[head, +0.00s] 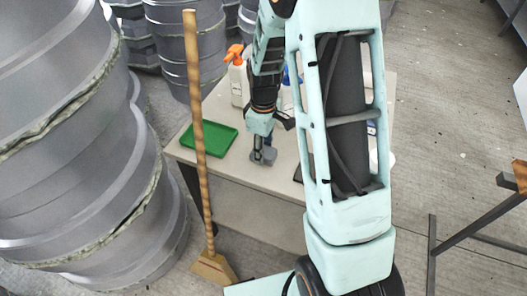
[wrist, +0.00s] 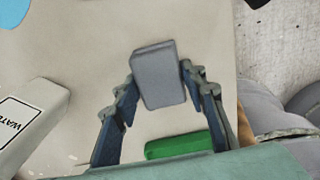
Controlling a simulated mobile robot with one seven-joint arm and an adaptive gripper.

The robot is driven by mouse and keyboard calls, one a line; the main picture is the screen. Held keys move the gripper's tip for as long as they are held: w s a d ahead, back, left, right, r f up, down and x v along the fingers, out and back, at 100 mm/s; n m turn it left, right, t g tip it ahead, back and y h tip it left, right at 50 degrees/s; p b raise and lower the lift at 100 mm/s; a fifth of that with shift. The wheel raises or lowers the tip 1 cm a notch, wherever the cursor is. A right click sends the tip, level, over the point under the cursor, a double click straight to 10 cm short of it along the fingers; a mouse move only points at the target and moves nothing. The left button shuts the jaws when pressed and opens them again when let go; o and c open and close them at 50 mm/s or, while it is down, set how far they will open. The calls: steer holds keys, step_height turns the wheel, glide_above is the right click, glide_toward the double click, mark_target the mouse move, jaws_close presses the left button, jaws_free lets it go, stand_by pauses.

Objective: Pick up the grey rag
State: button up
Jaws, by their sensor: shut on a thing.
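The grey rag (wrist: 158,75) shows in the wrist view as a small grey block between my fingertips. My gripper (wrist: 158,85) is shut on it, with one finger on each side. In the head view the rag (head: 270,155) is at the tip of my gripper (head: 263,152), over the pale table (head: 240,170) near its front edge. I cannot tell whether the rag touches the tabletop. My arm hides the right part of the table.
A green tray (head: 208,139) lies left of my gripper. A spray bottle (head: 238,82) with an orange trigger stands behind. A broom (head: 200,150) stands upright before the table's left side. Large grey moulds (head: 80,140) fill the left. A white bottle (wrist: 30,120) shows in the wrist view.

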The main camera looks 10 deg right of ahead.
steer(key=shift+r, duration=0.15)
steer(key=shift+r, duration=0.25)
step_height(320, 180, up, 2)
steer(key=shift+r, duration=0.1)
steer(key=s+a+r+p, duration=0.1)
steer(key=s+r, duration=0.9)
steer(key=s, duration=0.4)
